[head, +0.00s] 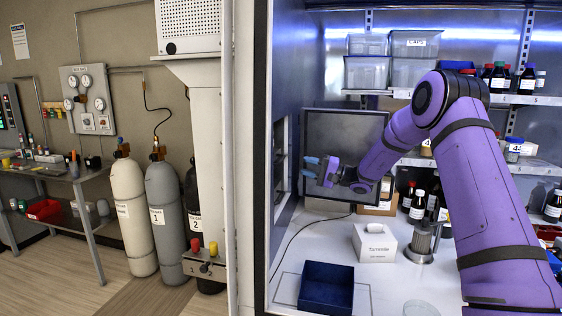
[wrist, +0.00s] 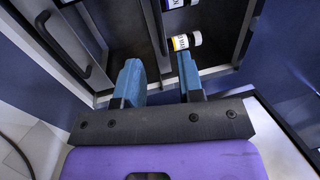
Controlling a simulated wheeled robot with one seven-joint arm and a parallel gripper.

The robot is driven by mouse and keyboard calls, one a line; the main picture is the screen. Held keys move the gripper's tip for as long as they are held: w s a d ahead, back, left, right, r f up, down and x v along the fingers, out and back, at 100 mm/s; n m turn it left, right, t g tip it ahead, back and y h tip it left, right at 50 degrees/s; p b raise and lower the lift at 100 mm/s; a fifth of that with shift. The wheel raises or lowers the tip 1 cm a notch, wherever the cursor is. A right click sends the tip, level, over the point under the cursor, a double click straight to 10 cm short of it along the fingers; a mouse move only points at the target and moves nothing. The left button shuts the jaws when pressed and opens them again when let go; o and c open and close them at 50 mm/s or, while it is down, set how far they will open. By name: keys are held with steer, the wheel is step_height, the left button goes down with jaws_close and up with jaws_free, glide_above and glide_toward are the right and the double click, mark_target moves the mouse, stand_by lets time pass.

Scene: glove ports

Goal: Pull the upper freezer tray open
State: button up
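My gripper (head: 311,167) is at the left side of the enclosure, with its blue fingers pointing left towards the freezer (head: 282,160) in the left wall. In the wrist view my gripper (wrist: 160,72) is open, with a clear gap between the fingers and nothing held. Ahead of it are dark freezer trays with grey edges. One dark bar handle (wrist: 60,32) shows at the upper left and another dark bar (wrist: 157,25) runs above the gap. A vial with a yellow and white label (wrist: 187,41) lies beyond the right finger. I cannot tell which tray is the upper one.
A dark flat panel (head: 343,140), apparently the open freezer door, stands behind my gripper. A dark blue bin (head: 327,288), a white tissue box (head: 375,243) and a metal canister (head: 422,243) stand on the white worktop. Bottles line the shelves at the right.

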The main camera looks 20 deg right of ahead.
mark_target(281, 160)
steer(key=x, duration=0.9)
steer(key=shift+a, duration=0.25)
steer(key=shift+c, duration=0.5)
jaws_close()
